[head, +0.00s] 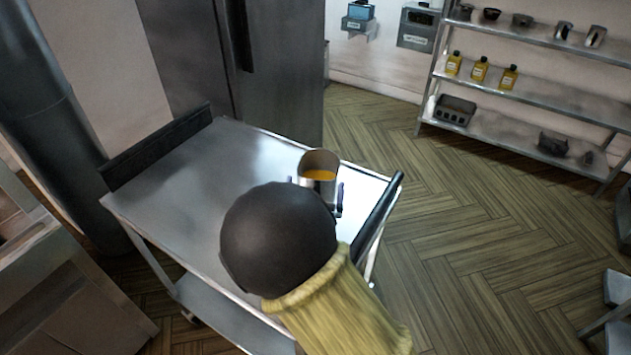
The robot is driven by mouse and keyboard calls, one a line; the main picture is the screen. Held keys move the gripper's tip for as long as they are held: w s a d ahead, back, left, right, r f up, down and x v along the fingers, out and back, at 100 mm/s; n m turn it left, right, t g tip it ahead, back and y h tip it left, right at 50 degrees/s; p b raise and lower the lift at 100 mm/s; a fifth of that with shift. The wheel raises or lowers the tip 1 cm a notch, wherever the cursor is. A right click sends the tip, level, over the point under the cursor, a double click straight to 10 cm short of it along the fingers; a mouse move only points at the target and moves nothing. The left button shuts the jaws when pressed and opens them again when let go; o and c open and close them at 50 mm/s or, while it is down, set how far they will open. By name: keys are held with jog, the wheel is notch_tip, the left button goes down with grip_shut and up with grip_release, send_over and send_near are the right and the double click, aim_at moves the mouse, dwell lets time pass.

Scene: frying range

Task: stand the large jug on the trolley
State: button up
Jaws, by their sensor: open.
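A metal jug (319,178) with orange-yellow contents stands upright at the right end of the trolley (190,185), seen in the head view. It appears to rest on the trolley's steel top, though its base is hidden behind my arm. My gripper (318,190) is at the jug, with small dark finger parts showing on either side of it. The gripper is open around the jug. Most of the gripper is hidden behind my dark rounded wrist and yellow sleeve.
The trolley has a dark handle (378,212) at its right end and a dark raised edge (155,152) at its left. A shelf rack (540,90) with bottles and small pots stands at the back right. A tall steel cabinet (285,70) stands behind.

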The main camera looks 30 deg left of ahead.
jog(key=b+v, duration=0.1)
jog(key=v, duration=0.7)
jog(key=shift+s, duration=0.3)
jog(key=shift+r, duration=0.15)
